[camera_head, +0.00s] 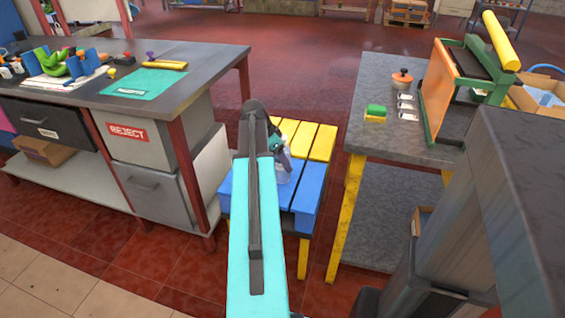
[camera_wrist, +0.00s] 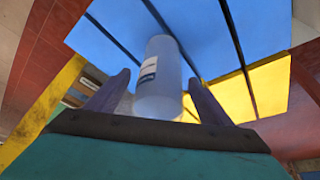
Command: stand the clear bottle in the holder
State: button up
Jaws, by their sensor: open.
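The clear bottle (camera_head: 284,172) is on the blue and yellow slatted stand (camera_head: 309,200), partly hidden behind my arm and gripper in the head view. In the wrist view the bottle (camera_wrist: 158,85) is pale and translucent with a white label, and appears between my two dark fingers. My gripper (camera_wrist: 159,80) is open, with a finger on each side of the bottle; a gap shows at least on the left. In the head view my gripper (camera_head: 279,148) is at the bottle, seen small. I cannot tell for certain which thing is the holder.
A grey workbench (camera_head: 205,65) at left carries a green mat (camera_head: 148,83), blue fixtures (camera_head: 87,64) and small tools. A grey table (camera_head: 375,85) at right holds a green-topped yellow block (camera_head: 376,113), an orange-lidded pot (camera_head: 402,80) and a green-framed machine (camera_head: 437,110). Red floor lies open behind.

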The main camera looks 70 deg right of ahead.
jog(key=shift+c, duration=0.4)
jog(key=c, duration=1.8)
grip_shut()
jog(key=shift+r, duration=0.25)
jog(key=w+a+r+p, duration=0.1)
jog(key=w+a+r, duration=0.3)
jog(key=w+a, duration=0.7)
jog(key=shift+w+r+p, duration=0.15)
jog(key=shift+r+p, duration=0.15)
jog(key=shift+a, duration=0.1)
